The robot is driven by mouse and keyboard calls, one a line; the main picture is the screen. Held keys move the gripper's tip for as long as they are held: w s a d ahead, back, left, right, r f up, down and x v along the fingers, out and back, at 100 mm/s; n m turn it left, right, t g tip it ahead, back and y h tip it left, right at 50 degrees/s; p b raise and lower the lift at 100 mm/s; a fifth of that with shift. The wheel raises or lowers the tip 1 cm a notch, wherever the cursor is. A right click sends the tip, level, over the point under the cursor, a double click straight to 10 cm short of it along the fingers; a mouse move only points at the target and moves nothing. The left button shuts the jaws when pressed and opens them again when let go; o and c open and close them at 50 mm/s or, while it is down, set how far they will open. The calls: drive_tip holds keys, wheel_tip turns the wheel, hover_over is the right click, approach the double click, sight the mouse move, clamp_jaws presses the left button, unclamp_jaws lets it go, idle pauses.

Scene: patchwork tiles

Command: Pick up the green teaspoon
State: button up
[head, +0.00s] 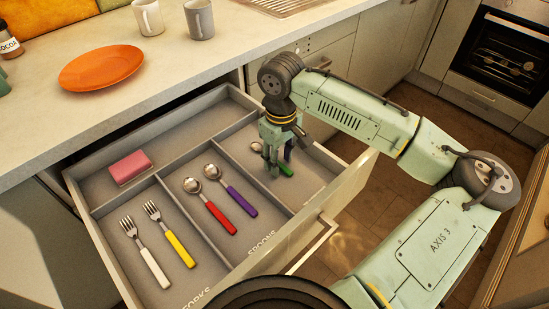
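The green teaspoon (286,169) lies in the right compartment of the open drawer (120,246). Its metal bowl (256,147) shows to the left of my gripper and its green handle to the right. My gripper (279,163) points down into this compartment, with its fingers at the spoon. The fingers look spread apart, one on the near side and one on the far side. They hide the middle of the spoon, so I cannot tell whether they touch it.
Red and purple spoons (219,217) (240,203) lie in the middle compartment, white and yellow forks (153,266) (178,248) in the left one. A pink sponge (130,168) lies in the back compartment. Dividers and drawer walls surround my gripper. An orange plate (101,67) and two mugs (148,17) (199,19) stand on the counter.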

drive_tip(key=shift+f, duration=0.15)
drive_tip(key=shift+c, duration=0.2)
clamp_jaws()
idle(0.3)
